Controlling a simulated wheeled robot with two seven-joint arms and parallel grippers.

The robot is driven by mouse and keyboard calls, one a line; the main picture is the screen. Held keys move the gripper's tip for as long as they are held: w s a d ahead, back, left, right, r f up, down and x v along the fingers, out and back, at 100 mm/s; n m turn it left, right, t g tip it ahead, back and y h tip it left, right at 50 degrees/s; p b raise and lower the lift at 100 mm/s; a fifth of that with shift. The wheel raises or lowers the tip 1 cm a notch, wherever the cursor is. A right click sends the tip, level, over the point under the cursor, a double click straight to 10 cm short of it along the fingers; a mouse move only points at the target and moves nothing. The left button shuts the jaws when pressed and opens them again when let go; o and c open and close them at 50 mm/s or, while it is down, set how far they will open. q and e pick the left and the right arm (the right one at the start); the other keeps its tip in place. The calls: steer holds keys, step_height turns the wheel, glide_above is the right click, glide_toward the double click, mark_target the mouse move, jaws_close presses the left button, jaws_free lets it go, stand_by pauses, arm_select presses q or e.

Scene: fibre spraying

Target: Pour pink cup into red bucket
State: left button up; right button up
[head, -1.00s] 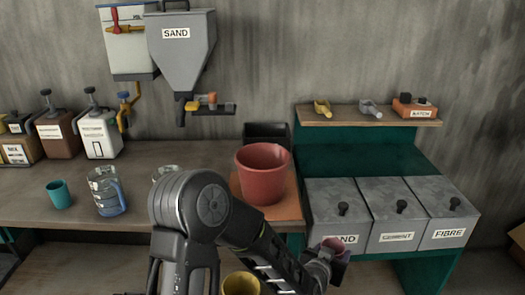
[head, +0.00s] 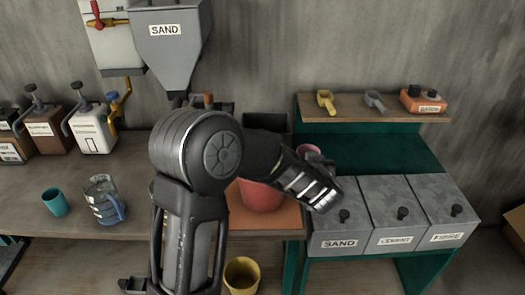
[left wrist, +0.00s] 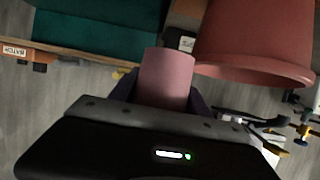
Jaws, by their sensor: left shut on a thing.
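The pink cup (head: 308,150) is in my left gripper (head: 319,163), held up to the right of the red bucket. In the left wrist view the pink cup (left wrist: 167,75) sits between the two fingers. The red bucket (head: 261,195) stands on an orange board (head: 275,218) at the table's right end. My left forearm crosses in front of the bucket and hides its upper part and rim. In the left wrist view the bucket (left wrist: 252,45) is close beside the cup, apart from it. I cannot see what the cup holds. My right gripper is not in view.
Lidded grey bins (head: 396,235) stand at the right below a shelf (head: 350,112) with scoops. A sand hopper (head: 170,50) hangs at the back. A teal cup (head: 55,202) and a clear jug (head: 103,205) are at the left. A yellow bucket (head: 241,275) is below the table edge.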

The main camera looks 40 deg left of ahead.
arm_select(q)
steer(key=shift+w+a+r, duration=0.1)
steer(key=shift+r, duration=0.2)
steer(key=shift+a, duration=0.1)
steer(key=shift+s+r+n, duration=0.1)
steer(key=shift+s+n, duration=0.1)
steer(key=shift+n, duration=0.1)
steer(key=a+n+h+b, duration=0.2)
steer(key=s+a+n+h+b, duration=0.1)
steer(key=a+n+h+b, duration=0.1)
steer(key=shift+r+h, duration=0.4)
steer(key=shift+r, duration=0.05)
stand_by(0.6)
